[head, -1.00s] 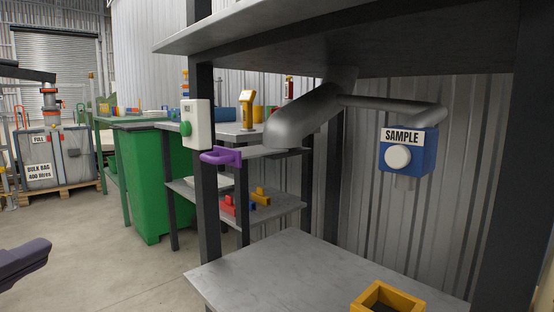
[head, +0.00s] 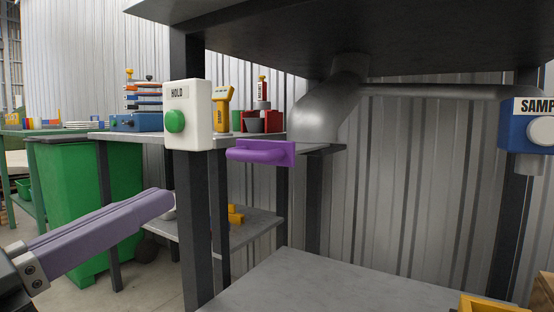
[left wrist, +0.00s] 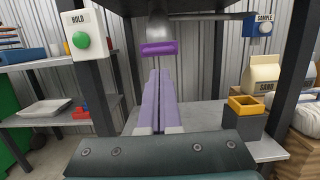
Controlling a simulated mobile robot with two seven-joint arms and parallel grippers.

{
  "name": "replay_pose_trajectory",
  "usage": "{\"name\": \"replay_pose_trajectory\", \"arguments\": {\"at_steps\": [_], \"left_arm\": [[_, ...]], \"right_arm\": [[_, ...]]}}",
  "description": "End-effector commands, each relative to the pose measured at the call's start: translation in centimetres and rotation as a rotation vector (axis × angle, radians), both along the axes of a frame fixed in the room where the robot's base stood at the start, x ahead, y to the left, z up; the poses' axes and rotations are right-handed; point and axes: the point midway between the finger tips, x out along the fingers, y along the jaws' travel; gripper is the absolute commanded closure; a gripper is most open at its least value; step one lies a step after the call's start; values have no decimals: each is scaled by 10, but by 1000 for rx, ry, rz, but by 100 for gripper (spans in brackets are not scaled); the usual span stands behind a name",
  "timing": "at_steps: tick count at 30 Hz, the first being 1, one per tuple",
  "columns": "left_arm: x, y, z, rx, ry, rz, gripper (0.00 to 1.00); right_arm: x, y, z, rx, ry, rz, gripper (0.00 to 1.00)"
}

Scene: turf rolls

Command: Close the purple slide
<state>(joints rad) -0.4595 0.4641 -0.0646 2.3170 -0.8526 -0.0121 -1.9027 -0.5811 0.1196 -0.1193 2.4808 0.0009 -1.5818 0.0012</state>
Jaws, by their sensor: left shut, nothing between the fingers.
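The purple slide (head: 260,152) shows as a handle with a front plate, in front of the grey chute (head: 318,118) under the upper shelf. A flat grey edge shows just right of its plate; how far the slide sticks out is hard to tell. In the left wrist view the purple handle (left wrist: 159,48) lies straight beyond the fingertips, below the chute. My left gripper (head: 166,202) has long purple fingers, shut together and empty. It is left of and lower than the handle in the head view, with a gap in the wrist view. My right gripper is out of view.
A dark post carries a white HOLD box with a green button (head: 175,121), close left of the slide. A blue SAMPLE box (head: 528,130) hangs at right. The grey lower shelf (head: 300,285) is below, with a yellow-rimmed container (head: 487,304) at its front right.

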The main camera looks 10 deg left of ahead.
Motion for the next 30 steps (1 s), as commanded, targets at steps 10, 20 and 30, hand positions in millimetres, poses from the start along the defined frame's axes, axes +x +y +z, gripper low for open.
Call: {"name": "replay_pose_trajectory", "arguments": {"at_steps": [10, 20, 30], "left_arm": [[55, -19, 14, 2, -4, 1, 100], [91, -33, 19, 1, 0, 1, 100], [96, -35, 20, 0, 2, 1, 100]], "right_arm": [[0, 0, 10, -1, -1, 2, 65], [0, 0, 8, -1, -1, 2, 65], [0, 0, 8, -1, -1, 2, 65]]}}
